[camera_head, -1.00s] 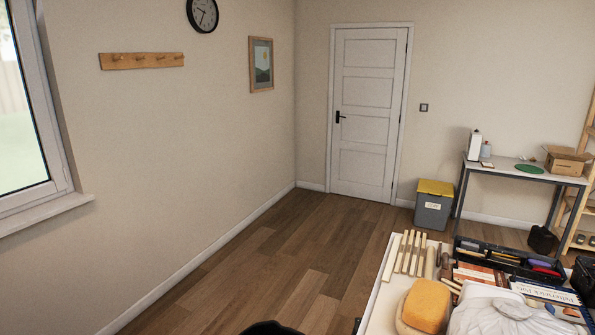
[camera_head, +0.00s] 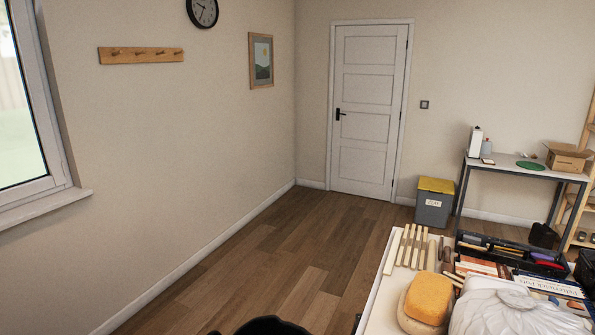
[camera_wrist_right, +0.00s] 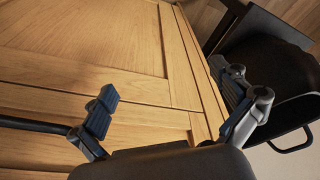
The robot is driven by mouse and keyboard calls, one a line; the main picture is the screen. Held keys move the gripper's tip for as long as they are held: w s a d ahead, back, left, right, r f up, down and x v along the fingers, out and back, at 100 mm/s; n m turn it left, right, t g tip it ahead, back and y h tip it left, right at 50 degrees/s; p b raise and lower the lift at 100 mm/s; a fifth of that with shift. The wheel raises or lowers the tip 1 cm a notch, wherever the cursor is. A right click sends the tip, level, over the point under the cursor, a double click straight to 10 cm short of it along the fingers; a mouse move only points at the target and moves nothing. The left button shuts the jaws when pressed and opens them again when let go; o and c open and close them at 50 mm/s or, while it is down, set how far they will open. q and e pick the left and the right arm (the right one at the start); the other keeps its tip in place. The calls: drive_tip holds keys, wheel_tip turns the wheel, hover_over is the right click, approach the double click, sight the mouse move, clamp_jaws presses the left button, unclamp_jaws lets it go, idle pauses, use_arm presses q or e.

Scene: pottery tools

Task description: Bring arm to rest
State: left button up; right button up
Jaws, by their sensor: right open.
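My right gripper (camera_wrist_right: 170,115) shows in the right wrist view with its two dark fingers spread wide apart. Nothing is between the fingers. Behind them is a wooden panelled surface (camera_wrist_right: 90,45); I cannot tell how far away it is. My left gripper is not in the head view. A dark rounded shape at the bottom edge of the head view is too cut off to identify.
A worktable (camera_head: 376,318) at lower right holds a yellow sponge (camera_head: 428,298), wooden sticks (camera_head: 408,247), a black tool tray (camera_head: 477,243) and a white bag (camera_head: 515,312). A grey bin with a yellow lid (camera_head: 434,203) stands by the door (camera_head: 366,112). The floor (camera_head: 270,265) is clear.

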drive_tip(key=s+d+f+g+b, duration=0.1)
drive_tip(key=s+f+b, duration=0.15)
drive_tip(key=f, duration=0.85)
drive_tip(key=s+f+b, duration=0.1)
drive_tip(key=s+f, duration=0.3)
drive_tip(key=f, duration=0.6)
drive_tip(key=s+d+f+b, duration=0.2)
drive_tip(key=s+f+b, duration=0.1)
drive_tip(key=s+f, duration=0.9)
drive_tip(key=shift+s+d+f+g, duration=0.2)
drive_tip(key=shift+s+f+g, duration=0.15)
drive_tip(key=shift+s, duration=0.25)
